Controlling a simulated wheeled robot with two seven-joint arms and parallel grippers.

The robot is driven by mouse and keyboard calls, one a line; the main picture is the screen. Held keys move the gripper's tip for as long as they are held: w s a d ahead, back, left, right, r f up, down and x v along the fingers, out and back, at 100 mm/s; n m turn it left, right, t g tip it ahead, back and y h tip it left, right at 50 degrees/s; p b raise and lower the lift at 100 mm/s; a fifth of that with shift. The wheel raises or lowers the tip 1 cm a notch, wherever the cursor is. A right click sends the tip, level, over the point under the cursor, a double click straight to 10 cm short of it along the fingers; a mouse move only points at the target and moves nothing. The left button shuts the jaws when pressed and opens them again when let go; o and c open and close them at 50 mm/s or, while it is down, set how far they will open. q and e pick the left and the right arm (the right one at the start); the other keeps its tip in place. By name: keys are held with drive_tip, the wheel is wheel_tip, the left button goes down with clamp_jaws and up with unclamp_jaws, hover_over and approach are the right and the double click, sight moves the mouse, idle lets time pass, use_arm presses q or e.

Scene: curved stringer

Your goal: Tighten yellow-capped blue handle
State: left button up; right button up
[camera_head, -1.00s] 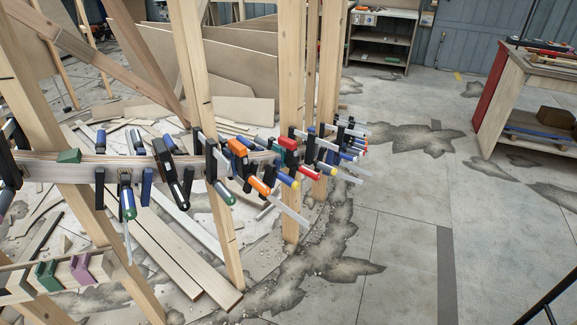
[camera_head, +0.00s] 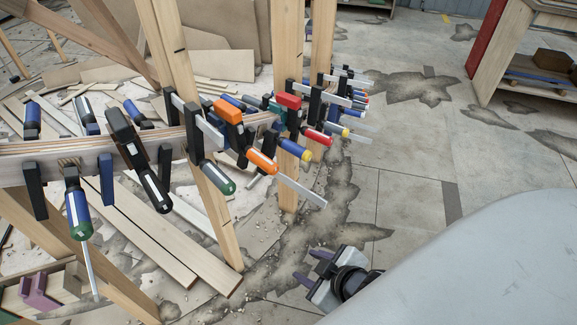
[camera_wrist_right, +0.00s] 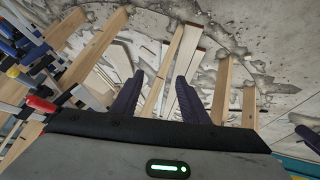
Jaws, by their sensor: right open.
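A blue handle with a yellow cap (camera_head: 294,149) sticks out from a clamp on the curved wooden stringer (camera_head: 80,148), just left of a red handle (camera_head: 317,136). A second blue handle with a yellowish tip (camera_head: 338,130) is a little farther right. My right gripper (camera_head: 312,266) is low in the head view, below and apart from the handles, with empty space between its fingers. Its two dark fingers (camera_wrist_right: 157,88) stand apart and empty in the right wrist view. Handles show at that view's left edge, one with a red end (camera_wrist_right: 40,104). My left gripper is out of view.
Orange (camera_head: 262,161) and green (camera_head: 218,178) handles and projecting metal bars crowd the clamp row. Wooden posts (camera_head: 289,190) stand among the clamps. Loose boards (camera_head: 140,240) lie on the floor. A workbench (camera_head: 515,60) stands back right; the floor between is open.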

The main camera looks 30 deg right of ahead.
drive_tip(key=w+d+f+n+h+b, duration=0.2)
drive_tip(key=d+b, duration=0.3)
drive_tip(key=d, duration=0.1)
drive_tip(key=n+t+y+b, duration=0.3)
drive_tip(key=n+t+y, duration=0.5)
drive_tip(key=n, duration=2.5)
approach(298, 150)
drive_tip(key=f+t+h, duration=0.1)
drive_tip(key=x, duration=1)
drive_tip(key=shift+w+a+f+p, duration=0.1)
drive_tip(key=shift+w+f+p, duration=0.15)
drive_tip(key=shift+w+p, duration=0.15)
clamp_jaws()
